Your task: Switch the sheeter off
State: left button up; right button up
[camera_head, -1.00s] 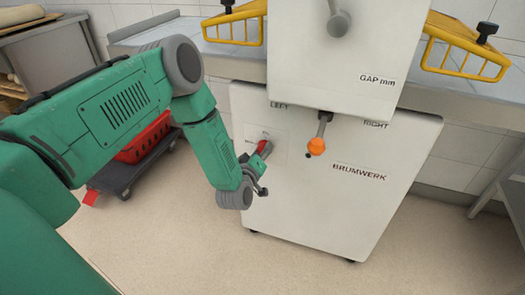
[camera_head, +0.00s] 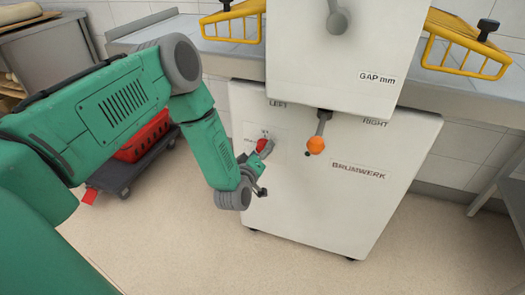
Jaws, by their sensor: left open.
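The sheeter is a white cabinet (camera_head: 330,215) marked BRUMWERK, with an upper housing (camera_head: 340,70) labelled GAP mm. An orange-knobbed lever (camera_head: 316,145) hangs between the LEFT and RIGHT labels. A small red switch part (camera_head: 262,145) shows on the front panel at left, partly hidden by my gripper. My left gripper (camera_head: 263,168) is open beside the red part, close to the panel. I cannot tell whether it touches it. My right gripper is out of view.
Yellow guards (camera_head: 466,45) stand on both sides above the steel table (camera_head: 455,98). A red crate (camera_head: 143,138) sits on a dark dolly (camera_head: 122,176) behind my left arm. The floor in front of the cabinet is clear.

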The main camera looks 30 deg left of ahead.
pick_arm(q)
jog(key=v, duration=1.1)
jog(key=shift+s, duration=0.2)
jog(key=shift+d, duration=0.1)
jog(key=s+d+f+m+g+h+p, duration=0.2)
jog(key=s+d+m+g+p, duration=0.15)
jog(key=s, duration=0.25)
jog(key=s+d+f+m+g+h+p, duration=0.2)
jog(key=s+d+m+g+h, duration=0.1)
jog(key=s+d+m+g, duration=0.25)
jog(key=s+a+r+m+g+p, duration=0.1)
jog(key=s+g, duration=0.2)
jog(key=s, duration=0.5)
jog(key=s+a+r+m+g+y+p, duration=0.1)
jog(key=s+m+g+p, duration=0.1)
jog(key=s, duration=0.6)
jog(key=shift+a+m+g, duration=0.3)
jog(key=shift+a+g, duration=0.1)
jog(key=shift+g, duration=0.5)
